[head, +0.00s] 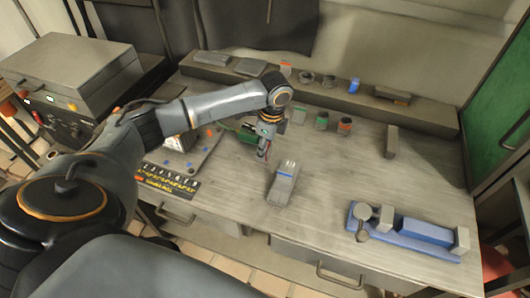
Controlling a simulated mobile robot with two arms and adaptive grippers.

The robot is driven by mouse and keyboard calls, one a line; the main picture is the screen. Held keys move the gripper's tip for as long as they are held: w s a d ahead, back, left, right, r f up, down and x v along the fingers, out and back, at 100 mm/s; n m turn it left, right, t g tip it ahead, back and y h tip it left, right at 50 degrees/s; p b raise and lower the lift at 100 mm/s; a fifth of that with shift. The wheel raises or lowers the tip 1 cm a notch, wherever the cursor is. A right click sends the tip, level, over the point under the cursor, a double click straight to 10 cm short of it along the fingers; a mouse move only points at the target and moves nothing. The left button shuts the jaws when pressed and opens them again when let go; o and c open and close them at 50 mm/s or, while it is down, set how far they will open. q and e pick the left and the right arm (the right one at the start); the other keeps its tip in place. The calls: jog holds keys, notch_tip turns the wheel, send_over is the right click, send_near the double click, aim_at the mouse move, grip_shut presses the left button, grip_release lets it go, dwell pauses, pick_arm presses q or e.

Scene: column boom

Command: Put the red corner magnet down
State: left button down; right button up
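My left gripper (263,154) comes in from the left and points down over the middle of the workbench, just above and left of a grey block-like device. A small reddish patch (264,146) shows at its fingers. It may be the red corner magnet, but it is too small to tell, and so is whether the fingers are open or shut. I cannot make out the red corner magnet clearly anywhere else. My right gripper is not in view.
The grey device (283,184) stands near the workbench's (330,205) front edge. A blue vise-like tool (410,229) lies at the right. Small containers (322,120) stand behind the gripper, below a raised back shelf (420,110). The bench's middle right is clear.

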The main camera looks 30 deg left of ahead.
pick_arm(q)
jog(key=s+d+r+b, duration=0.2)
jog(key=s+d+r, duration=0.5)
jog(key=s+r, duration=0.4)
jog(key=w+d+f+m+t+h, duration=0.1)
jog(key=w+d+f+m+t, duration=0.1)
jog(key=w+m, duration=1.2)
jog(key=s+f+m, duration=0.1)
jog(key=f, duration=0.2)
jog(key=s+f+m+p, duration=0.1)
jog(key=s+f, duration=0.1)
jog(key=f, duration=0.1)
jog(key=s+f+m, duration=0.1)
jog(key=f+m, duration=0.1)
jog(key=f, duration=0.1)
jog(key=shift+s+a+f+p, duration=0.15)
jog(key=shift+f+p, duration=0.15)
jog(key=shift+p, duration=0.05)
jog(key=shift+f, duration=0.1)
jog(key=c, duration=0.7)
grip_release()
